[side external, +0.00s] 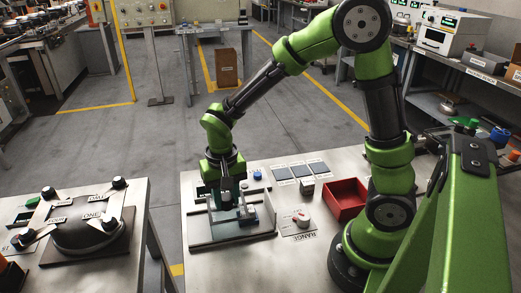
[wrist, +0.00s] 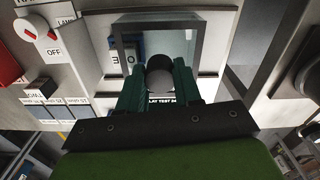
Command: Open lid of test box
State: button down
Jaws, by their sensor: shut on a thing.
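The test box (side external: 203,232) sits at the left end of the steel table, with a dark-edged, see-through lid (wrist: 185,22) over it. A label ending in "LAY TEST 24" shows beneath my fingers in the wrist view. My gripper (side external: 229,196) points down at the box. In the wrist view my gripper (wrist: 157,68) has its two teal fingers on either side of a round grey knob (wrist: 159,79) and is shut on it. The fingers and wrist hide part of the box and lid, and I cannot tell whether the lid is raised.
A red-and-white rotary switch marked OFF (side external: 301,218) stands right of the box. Farther right is a red bin (side external: 346,201). Several flat labelled pads (side external: 300,171) and a blue button (side external: 258,174) lie behind.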

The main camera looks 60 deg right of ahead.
aim_at(211, 210)
jog(key=w+a, duration=0.2)
jog(key=w, duration=0.1)
jog(key=shift+a, duration=0.4)
jog(key=shift+r, duration=0.1)
jog(key=c, duration=0.8)
grip_release()
jog(key=shift+s, duration=0.1)
notch_tip(211, 210, up, 17)
jog(key=shift+f, duration=0.1)
